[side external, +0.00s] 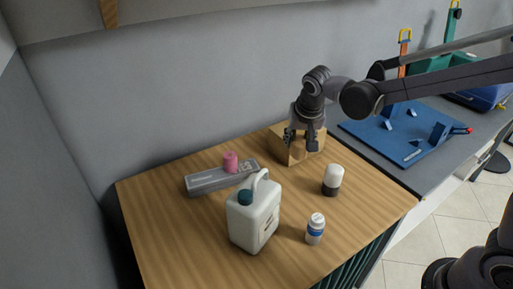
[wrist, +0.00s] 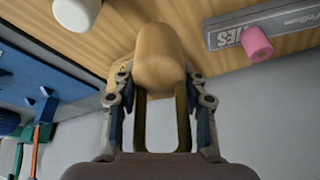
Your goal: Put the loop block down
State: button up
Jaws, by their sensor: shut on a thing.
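The loop block is a tan wooden piece with a rounded end. In the wrist view the loop block (wrist: 158,55) sits between the two fingers of my gripper (wrist: 158,80), which is shut on it. In the side external view my gripper (side external: 301,139) points down at the back right of the wooden table (side external: 185,235). The tan block (side external: 282,147) shows there behind and below the fingers, partly hidden by them. I cannot tell whether its underside touches the table.
A grey box (side external: 208,180) with a pink cylinder (side external: 231,161) stands left of the block. A white jug (side external: 252,218), a white bottle (side external: 315,230) and a white-and-dark jar (side external: 333,180) stand nearer the front. A blue board (side external: 400,140) lies to the right. The table's left part is clear.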

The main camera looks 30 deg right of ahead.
jog(key=r, duration=0.4)
jog(key=a+r, duration=0.1)
jog(key=r, duration=0.1)
jog(key=s+a+n+y, duration=0.1)
jog(key=s+a+n, duration=0.1)
jog(key=a, duration=1.5)
jog(key=s+a+n+y, duration=0.1)
jog(key=s+a+n, duration=0.1)
jog(key=a, duration=1.5)
jog(key=shift+t, duration=0.3)
jog(key=f, duration=2.1)
jog(key=shift+d+f, duration=0.1)
jog(key=shift+d, duration=0.2)
jog(key=shift+f, duration=0.15)
jog(key=o, duration=1.2)
